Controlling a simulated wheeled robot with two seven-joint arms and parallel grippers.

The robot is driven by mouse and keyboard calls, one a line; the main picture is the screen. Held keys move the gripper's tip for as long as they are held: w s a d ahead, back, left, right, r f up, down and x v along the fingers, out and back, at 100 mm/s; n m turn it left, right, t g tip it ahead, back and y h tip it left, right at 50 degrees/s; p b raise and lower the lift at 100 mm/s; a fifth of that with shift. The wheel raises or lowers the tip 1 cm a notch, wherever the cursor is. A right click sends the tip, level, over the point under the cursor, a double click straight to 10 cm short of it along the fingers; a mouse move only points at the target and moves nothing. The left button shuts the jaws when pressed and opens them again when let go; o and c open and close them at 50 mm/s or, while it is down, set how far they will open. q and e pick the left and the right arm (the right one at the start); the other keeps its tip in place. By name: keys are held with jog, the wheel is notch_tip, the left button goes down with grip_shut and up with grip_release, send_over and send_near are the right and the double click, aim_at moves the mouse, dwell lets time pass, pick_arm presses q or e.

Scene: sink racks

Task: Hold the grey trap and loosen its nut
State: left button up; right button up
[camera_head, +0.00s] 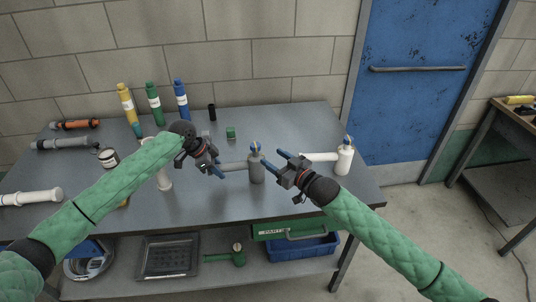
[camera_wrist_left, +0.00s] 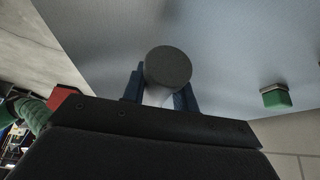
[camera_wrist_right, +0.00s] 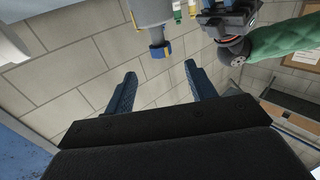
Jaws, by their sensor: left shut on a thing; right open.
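The grey trap (camera_head: 257,168) stands upright on the bench, its side pipe pointing left. A blue and yellow nut (camera_head: 255,147) sits on top; it also shows in the right wrist view (camera_wrist_right: 160,48), below the grey body (camera_wrist_right: 150,12). My left gripper (camera_head: 220,168) is shut on the side pipe. In the left wrist view, the pipe's round dark end (camera_wrist_left: 168,66) is between the fingers. My right gripper (camera_head: 281,163) is open, just right of the trap, fingers pointing at it. In the right wrist view nothing is between its fingers (camera_wrist_right: 158,90), and the nut is ahead, apart from them.
A small green block (camera_head: 231,133) and a black cylinder (camera_head: 212,113) lie behind. Yellow, green and blue bottles (camera_head: 181,101) line the wall. The front middle of the bench (camera_head: 215,210) is clear.

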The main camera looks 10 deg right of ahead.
jog(key=shift+s+d, duration=0.2)
jog(key=shift+s, duration=0.1)
pick_arm(q)
jog(key=o, duration=1)
